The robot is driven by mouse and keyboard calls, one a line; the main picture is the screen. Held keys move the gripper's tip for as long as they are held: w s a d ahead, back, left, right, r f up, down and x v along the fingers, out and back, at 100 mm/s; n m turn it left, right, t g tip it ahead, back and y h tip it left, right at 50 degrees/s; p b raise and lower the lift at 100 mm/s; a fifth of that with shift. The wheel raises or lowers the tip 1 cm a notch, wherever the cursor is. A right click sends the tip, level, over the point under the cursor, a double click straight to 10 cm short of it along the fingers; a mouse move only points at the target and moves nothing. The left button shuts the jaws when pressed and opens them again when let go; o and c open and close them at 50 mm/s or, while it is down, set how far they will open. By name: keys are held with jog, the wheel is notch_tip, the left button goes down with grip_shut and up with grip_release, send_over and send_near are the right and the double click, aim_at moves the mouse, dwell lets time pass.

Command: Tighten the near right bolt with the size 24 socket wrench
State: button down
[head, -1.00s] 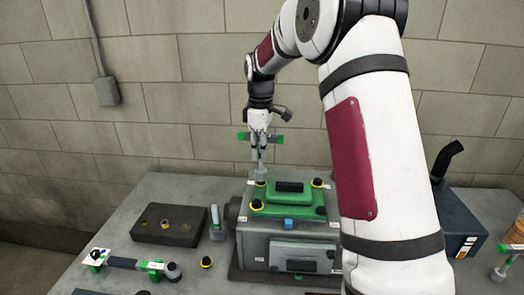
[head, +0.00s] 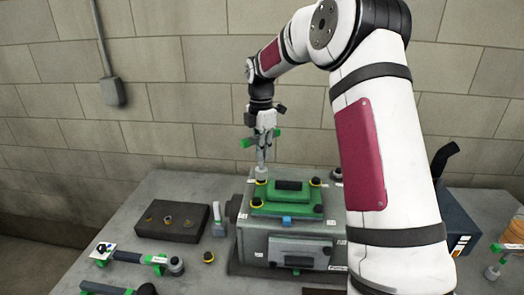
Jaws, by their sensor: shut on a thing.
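My gripper (head: 265,140) is shut on an upright socket wrench with green handle ends (head: 247,143) and a pale socket (head: 261,172) at its lower end. The socket is directly over the far left bolt (head: 261,182) on the green cover (head: 280,205) of the grey engine block; I cannot tell whether they touch. The near right bolt (head: 318,209), black with a yellow ring, stands on the cover's near right corner, clear of the wrench. The far right bolt (head: 315,182) and near left bolt (head: 256,204) also show. The size marking on the held wrench is unreadable.
Another wrench (head: 128,257) lies on the table at left, with a further one (head: 105,288) at the bottom edge. A dark tray (head: 153,229) with small parts and a loose bolt (head: 208,257) lie left of the block. A dark blue box (head: 455,215) stands right, behind my arm.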

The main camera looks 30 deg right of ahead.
jog(key=n, duration=0.5)
jog(key=shift+p, duration=0.3)
jog(key=n, duration=0.4)
jog(key=shift+n, duration=0.4)
jog(key=shift+f, duration=0.1)
